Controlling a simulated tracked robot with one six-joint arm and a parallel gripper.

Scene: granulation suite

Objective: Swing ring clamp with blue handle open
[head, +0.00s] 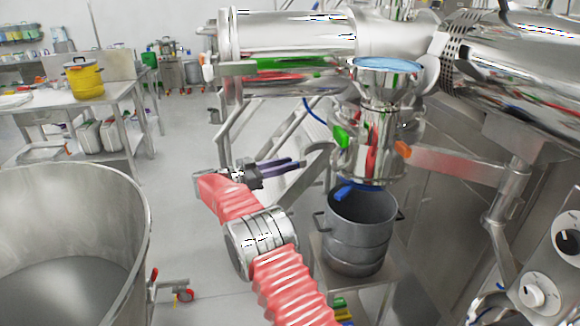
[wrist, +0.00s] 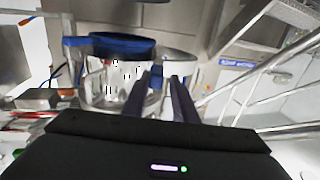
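The blue handle (head: 343,190) sits low on the shiny steel column (head: 378,135), just above the mouth of a steel pot. The ring clamp it belongs to is hard to make out. My gripper (head: 303,163) is left of the column, with its dark fingers pointing right towards it and apart from the handle. In the wrist view the two fingers (wrist: 163,78) stand apart with a gap between them. A small blue piece (wrist: 156,72) shows at the fingertips; I cannot tell whether it is the handle. Nothing is visibly held.
A green handle (head: 341,136) and an orange handle (head: 403,149) sit higher on the column. The steel pot (head: 360,235) stands on a small stand beneath it. A large steel drum (head: 75,225) is at left. Metal rails (wrist: 255,85) run at right in the wrist view.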

